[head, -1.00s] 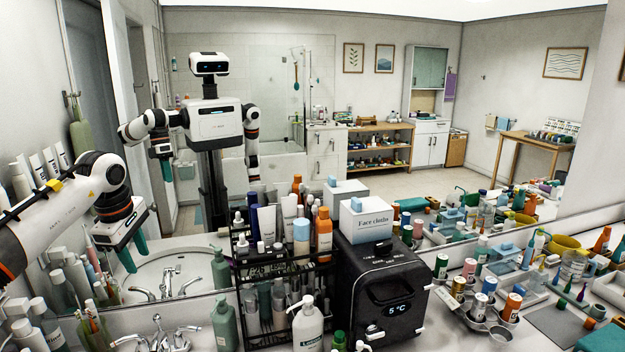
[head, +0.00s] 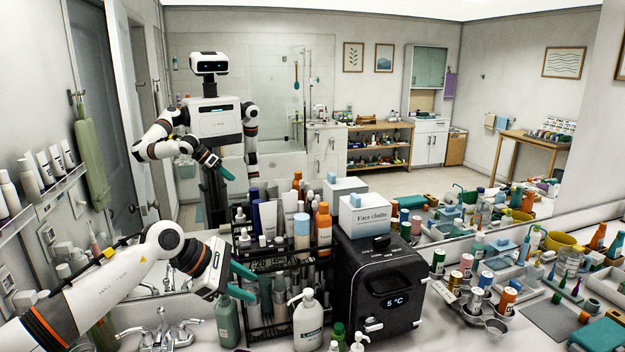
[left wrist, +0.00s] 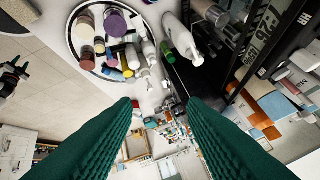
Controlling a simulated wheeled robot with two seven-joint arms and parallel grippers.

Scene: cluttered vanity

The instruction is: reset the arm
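My left arm comes in from the left in the head view, over the sink side of the counter. Its left gripper (head: 250,283) has teal fingers pointing right, beside the black rack and above a green pump bottle (head: 228,322). The fingers are apart with nothing between them. The left wrist view also shows both teal fingers (left wrist: 160,112) spread, with bottles and a round tray beyond them. My right gripper is not directly in view; the mirror shows my reflected body and arms.
A black rack (head: 262,335) full of bottles stands close to the left gripper. Right of it is a black cooler box (head: 384,300) with a face cloths box (head: 365,216) on top. A white pump bottle (head: 308,322) stands in front. The faucet (head: 162,330) is below my arm.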

